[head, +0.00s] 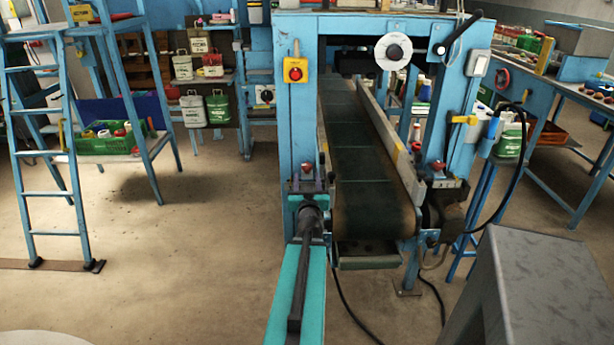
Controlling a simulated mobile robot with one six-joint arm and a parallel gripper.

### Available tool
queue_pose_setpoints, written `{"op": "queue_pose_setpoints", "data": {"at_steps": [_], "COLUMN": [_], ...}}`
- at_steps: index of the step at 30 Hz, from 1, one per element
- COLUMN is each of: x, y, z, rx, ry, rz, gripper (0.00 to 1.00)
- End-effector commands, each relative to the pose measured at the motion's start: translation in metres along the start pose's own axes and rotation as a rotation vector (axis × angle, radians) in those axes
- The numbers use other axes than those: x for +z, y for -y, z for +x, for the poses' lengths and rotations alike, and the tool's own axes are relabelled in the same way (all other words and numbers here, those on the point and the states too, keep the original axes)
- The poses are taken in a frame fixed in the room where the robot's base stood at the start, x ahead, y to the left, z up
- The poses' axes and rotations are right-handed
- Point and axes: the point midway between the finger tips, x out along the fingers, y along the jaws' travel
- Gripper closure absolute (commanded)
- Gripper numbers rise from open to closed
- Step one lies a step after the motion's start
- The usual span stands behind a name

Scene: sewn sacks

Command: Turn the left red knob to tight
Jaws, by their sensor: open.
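The left red knob (308,168) sits low on the left blue post of the conveyor machine, on a dark mount. My gripper (307,182) is in front of that post, at the end of my teal arm, which reaches in from the bottom. Its two purplish fingers are apart, one on each side just below the knob in the picture. Whether they touch the knob or its mount I cannot tell. The dark wrist hides the area below. A matching right red knob (438,166) sits on the right post.
The conveyor belt (372,190) runs back between the blue posts. A red button on a yellow box (295,71) is higher on the left post. A grey table (550,285) stands at the lower right. A blue ladder (48,150) stands left.

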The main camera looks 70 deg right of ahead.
Motion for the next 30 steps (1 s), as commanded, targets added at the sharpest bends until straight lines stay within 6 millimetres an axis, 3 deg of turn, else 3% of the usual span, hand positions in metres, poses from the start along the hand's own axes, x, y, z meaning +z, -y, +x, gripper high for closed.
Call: {"op": "queue_pose_setpoints", "data": {"at_steps": [15, 30], "x": [0.001, -0.001], "y": [-0.002, -0.003], "z": [0.006, 0.050], "rx": [0.012, 0.012], "ry": [-0.005, -0.003], "rz": [-0.002, -0.003], "gripper": [0.54, 0.54]}}
